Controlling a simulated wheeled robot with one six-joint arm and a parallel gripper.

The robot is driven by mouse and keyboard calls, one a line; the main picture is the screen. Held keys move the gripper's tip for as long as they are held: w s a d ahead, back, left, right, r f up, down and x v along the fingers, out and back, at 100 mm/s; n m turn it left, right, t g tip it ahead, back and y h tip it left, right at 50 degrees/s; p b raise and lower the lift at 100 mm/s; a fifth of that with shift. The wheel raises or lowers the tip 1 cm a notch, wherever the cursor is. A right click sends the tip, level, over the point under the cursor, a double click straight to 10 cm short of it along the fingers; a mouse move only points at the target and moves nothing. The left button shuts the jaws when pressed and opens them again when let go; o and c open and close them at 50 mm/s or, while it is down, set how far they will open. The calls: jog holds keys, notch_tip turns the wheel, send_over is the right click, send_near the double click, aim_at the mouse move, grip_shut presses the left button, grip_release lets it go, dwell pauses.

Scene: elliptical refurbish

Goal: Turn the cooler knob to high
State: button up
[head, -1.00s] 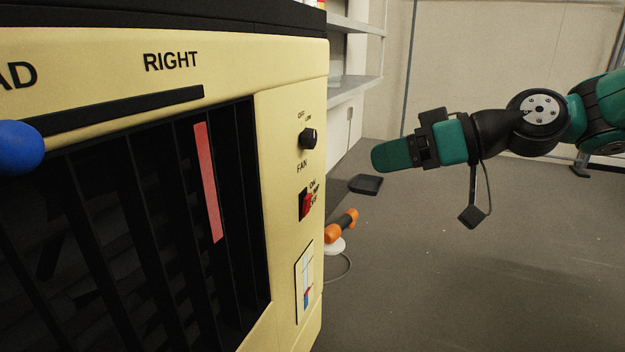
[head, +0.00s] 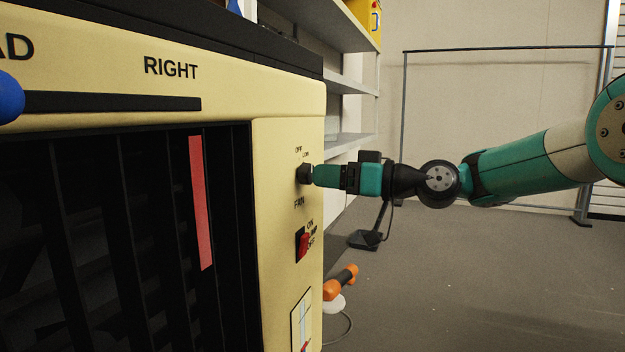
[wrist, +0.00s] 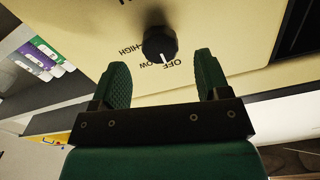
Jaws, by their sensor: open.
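The cooler (head: 282,200) is a cream cabinet with dark louvres. Its black knob (head: 304,174) sits on the right-hand panel above the word FAN. In the wrist view the knob (wrist: 160,45) shows a white pointer line near the OFF label, with LOW and HIGH printed around it. My gripper (head: 314,175) is at the knob in the head view. In the wrist view my gripper (wrist: 160,75) is open, with one green finger to either side of the knob's lower edge. The knob lies just beyond the fingertips, and I cannot tell whether they touch it.
A red pump switch (head: 302,244) is below the knob on the same panel. An orange-handled object (head: 340,283) lies on the floor beside the cooler. Shelves (head: 345,85) stand behind it.

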aim_at(305, 174)
jog(key=shift+x, duration=2)
jog(key=c, duration=0.9)
jog(key=m+p, duration=1.8)
jog(key=p, duration=0.4)
